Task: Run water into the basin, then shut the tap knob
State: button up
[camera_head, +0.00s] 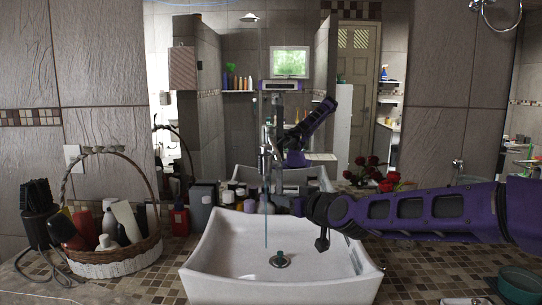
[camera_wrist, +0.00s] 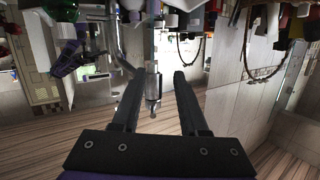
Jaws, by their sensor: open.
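The white basin (camera_head: 215,270) stands on the mosaic counter, with a round drain (camera_head: 279,260) in its floor. The slim metal tap (camera_head: 265,160) rises behind it. A thin bluish vertical streak (camera_head: 266,225), which looks like running water, drops from the tap towards the drain. My gripper (camera_wrist: 157,75) is open and empty, its two dark fingers spread. In the wrist view, the tap (camera_wrist: 153,88) shows between the fingers, and I cannot tell whether they touch it. In the head view, my arm reaches in from the right to behind the basin; the fingertips are unclear. I cannot make out the knob surely.
A wicker basket (camera_head: 120,262) of bottles and a dark hairdryer (camera_head: 38,210) stand at the left. Several small bottles (camera_head: 181,218) line the back of the counter. Red roses (camera_head: 375,170) stand behind my arm. A green dish (camera_head: 520,285) sits at the right. A large mirror reflects my arm.

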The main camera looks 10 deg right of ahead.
aim_at(275, 153)
jog(key=s+d+r+m+t, duration=0.2)
jog(key=s+d+r+t, duration=0.1)
jog(key=s+r, duration=0.55)
jog(key=b+x, duration=0.1)
jog(key=x, duration=1.7)
jog(key=shift+w+r, duration=0.2)
jog(key=shift+w, duration=0.2)
grip_shut()
